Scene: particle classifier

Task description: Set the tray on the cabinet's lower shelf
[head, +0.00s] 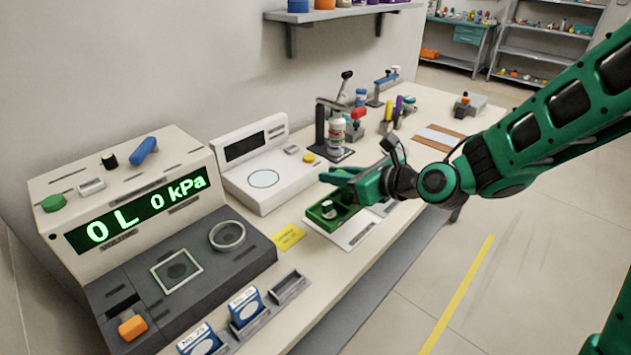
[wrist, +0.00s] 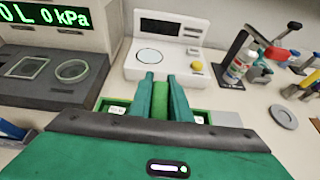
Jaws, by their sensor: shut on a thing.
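The green tray (head: 325,218) is over a white and grey base on the workbench, with a small light-coloured item in it. I cannot tell whether it rests there or hangs just above. My gripper (head: 338,180) reaches over it from the right, with its fingers shut on the tray's green middle part. In the wrist view, my gripper (wrist: 160,80) has a finger on each side of this upright part, and the green tray (wrist: 103,107) shows on both sides with small white labels. I cannot make out the cabinet's lower shelf for certain.
A pressure machine (head: 125,200) with a lit display and a white instrument (head: 262,165) stand along the wall. Blue-and-white boxes (head: 246,307) sit near the front edge. Bottles and a clamp stand (head: 335,130) are behind the tray. Shelving (head: 545,55) stands far back; floor at right is open.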

